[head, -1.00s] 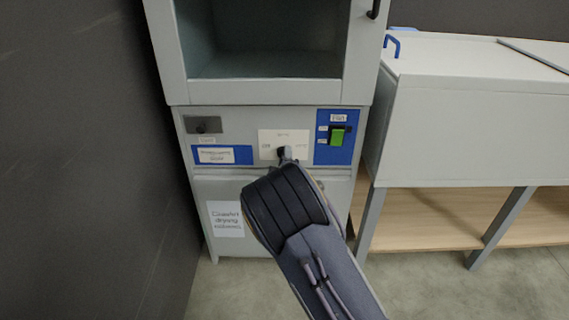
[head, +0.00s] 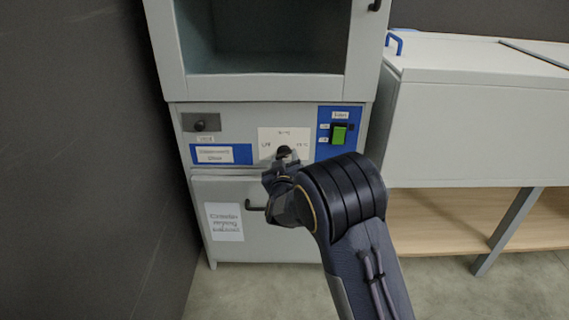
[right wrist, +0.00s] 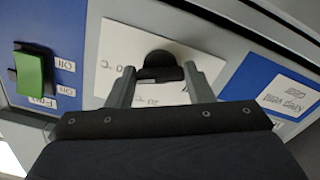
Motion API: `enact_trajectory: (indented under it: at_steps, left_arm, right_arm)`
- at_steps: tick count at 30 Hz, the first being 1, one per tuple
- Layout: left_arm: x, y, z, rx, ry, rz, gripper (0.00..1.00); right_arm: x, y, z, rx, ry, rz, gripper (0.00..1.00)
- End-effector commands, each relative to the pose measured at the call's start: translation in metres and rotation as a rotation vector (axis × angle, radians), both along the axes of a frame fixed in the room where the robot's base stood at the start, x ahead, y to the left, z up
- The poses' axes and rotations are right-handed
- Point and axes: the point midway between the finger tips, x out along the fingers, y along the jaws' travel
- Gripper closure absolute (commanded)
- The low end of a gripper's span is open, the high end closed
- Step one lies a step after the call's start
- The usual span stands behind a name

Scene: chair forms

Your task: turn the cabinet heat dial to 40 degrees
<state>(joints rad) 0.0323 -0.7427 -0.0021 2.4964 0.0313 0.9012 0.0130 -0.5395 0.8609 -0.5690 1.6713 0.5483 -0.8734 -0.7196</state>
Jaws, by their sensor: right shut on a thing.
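The black heat dial (head: 284,152) sits on a white label plate (head: 297,139) on the cabinet's front panel. In the right wrist view the dial (right wrist: 158,64) is between the two grey fingers of my right gripper (right wrist: 161,84), which is shut on it. In the head view the right gripper (head: 282,161) reaches the dial from below right, and its wrist hides the lower panel. Degree marks show on the plate, partly covered and too small to read fully. The dial's exact setting cannot be told. My left gripper is not in view.
A green rocker switch (head: 339,135) on a blue panel is right of the dial. A dark knob (head: 200,126) is at left, above a blue strip. The lower door has a dark handle (head: 256,206). A grey bin unit (head: 470,120) stands at right; a dark wall is at left.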

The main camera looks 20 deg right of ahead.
Motion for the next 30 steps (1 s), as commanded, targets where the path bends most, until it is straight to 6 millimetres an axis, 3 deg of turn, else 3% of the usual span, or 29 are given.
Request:
enact_trajectory:
  at_steps: [22,23,27,30]
  left_arm:
    - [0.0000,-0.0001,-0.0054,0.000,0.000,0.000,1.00]
    - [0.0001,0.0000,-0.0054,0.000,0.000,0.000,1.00]
    - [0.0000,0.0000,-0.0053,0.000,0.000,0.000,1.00]
    - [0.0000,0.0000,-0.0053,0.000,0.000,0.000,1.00]
  right_arm:
    - [0.0000,0.0009,-0.0010,0.093,-0.024,0.001,0.75]
    - [0.0000,0.0009,-0.0010,0.093,-0.024,0.001,0.51]
    - [-0.0001,0.0008,-0.0008,0.092,-0.024,0.000,0.33]
    - [0.0000,0.0006,-0.0007,0.091,-0.025,0.001,0.31]
